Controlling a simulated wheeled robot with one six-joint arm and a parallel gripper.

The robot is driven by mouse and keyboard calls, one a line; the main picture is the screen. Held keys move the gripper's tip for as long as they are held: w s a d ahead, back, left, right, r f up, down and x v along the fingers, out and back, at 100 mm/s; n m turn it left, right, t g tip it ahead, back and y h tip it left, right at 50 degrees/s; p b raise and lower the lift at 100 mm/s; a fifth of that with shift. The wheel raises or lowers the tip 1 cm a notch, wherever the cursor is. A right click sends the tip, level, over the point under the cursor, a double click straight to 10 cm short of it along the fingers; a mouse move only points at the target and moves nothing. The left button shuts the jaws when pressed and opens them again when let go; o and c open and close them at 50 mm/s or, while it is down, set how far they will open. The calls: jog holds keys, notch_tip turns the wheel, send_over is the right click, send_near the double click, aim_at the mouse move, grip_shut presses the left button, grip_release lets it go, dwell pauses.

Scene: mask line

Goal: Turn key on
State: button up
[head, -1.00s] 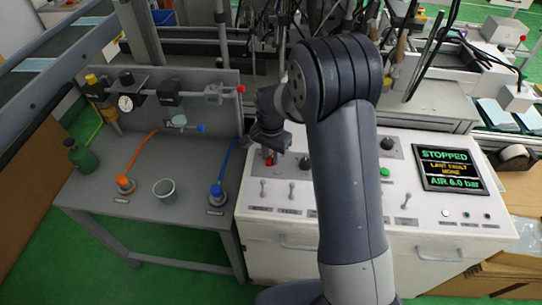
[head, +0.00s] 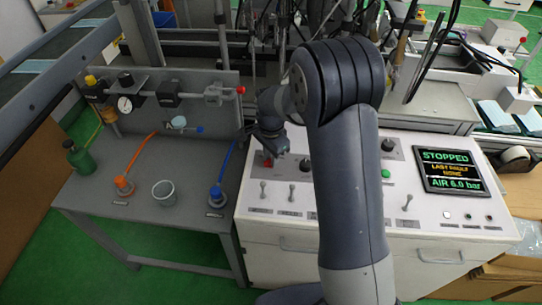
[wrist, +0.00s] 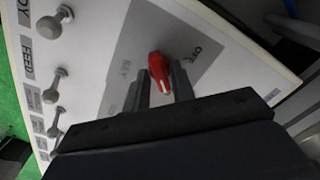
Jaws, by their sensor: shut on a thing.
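The red key (wrist: 159,70) sits on a grey plate (wrist: 135,45) on the white control panel, with an OFF label on one side and a fainter label on the other. It has a pale mark at its near end. I cannot tell for certain which label it points to. My gripper (wrist: 162,82) is shut on the key, one finger on each side. In the head view my gripper (head: 270,148) is over the panel's left end, and a bit of red key (head: 268,161) shows below it.
Several toggle switches (head: 264,190) stand in front of the key. A screen (head: 450,170) at the right reads STOPPED and AIR 6.0 bar. A grey bench (head: 140,205) with a cup (head: 164,193) and hoses is at the left. My arm hides the panel's middle.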

jog(key=o, duration=1)
notch_tip(320, 180, up, 11)
jog(key=shift+f, duration=0.2)
notch_tip(320, 180, down, 11)
jog(key=shift+r, duration=0.2)
dwell(0.4)
dwell(0.4)
